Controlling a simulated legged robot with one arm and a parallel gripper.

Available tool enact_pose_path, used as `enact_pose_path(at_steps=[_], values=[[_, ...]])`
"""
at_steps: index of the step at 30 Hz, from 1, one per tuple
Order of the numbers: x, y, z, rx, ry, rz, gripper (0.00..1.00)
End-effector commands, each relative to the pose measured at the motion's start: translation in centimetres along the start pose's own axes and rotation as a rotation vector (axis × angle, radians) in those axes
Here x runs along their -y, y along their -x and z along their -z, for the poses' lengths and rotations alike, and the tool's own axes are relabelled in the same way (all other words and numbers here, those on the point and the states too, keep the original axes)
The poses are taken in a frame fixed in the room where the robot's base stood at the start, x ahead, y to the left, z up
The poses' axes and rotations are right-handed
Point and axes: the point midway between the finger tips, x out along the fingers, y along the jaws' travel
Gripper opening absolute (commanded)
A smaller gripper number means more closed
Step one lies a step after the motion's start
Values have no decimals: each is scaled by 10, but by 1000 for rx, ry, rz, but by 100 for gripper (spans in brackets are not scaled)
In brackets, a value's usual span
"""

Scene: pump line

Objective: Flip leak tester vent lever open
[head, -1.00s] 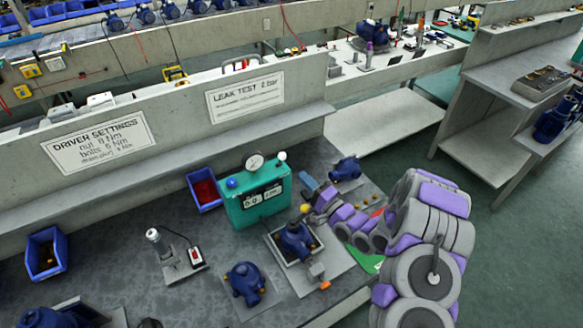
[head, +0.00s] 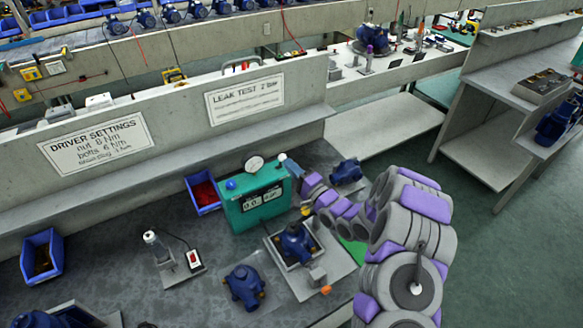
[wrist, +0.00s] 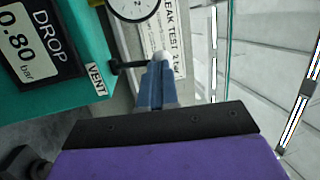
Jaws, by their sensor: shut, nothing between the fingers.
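The teal leak tester (head: 258,208) stands on the bench with a round gauge (head: 254,163) on top. Its vent lever is a thin dark rod (wrist: 130,65) with a white ball (wrist: 165,57), beside the VENT label. In the head view the ball (head: 282,157) stands up at the tester's top right corner. My gripper (wrist: 157,82) is shut and empty. Its blue fingertips are right at the white ball in the wrist view; I cannot tell whether they touch. In the head view my gripper (head: 293,168) is at the tester's upper right.
A blue pump in a fixture (head: 297,243) sits before the tester, below my arm. Another blue pump (head: 345,172) is to the right behind my gripper. A blue bin with red parts (head: 203,193) is left of the tester. A low wall with signs (head: 245,97) runs behind.

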Motion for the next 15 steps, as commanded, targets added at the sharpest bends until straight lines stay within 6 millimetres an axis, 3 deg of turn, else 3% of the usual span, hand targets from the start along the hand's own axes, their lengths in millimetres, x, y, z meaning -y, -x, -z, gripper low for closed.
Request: enact_pose_path(at_steps=[15], values=[[15,-12,2,1,-28,-145,0]])
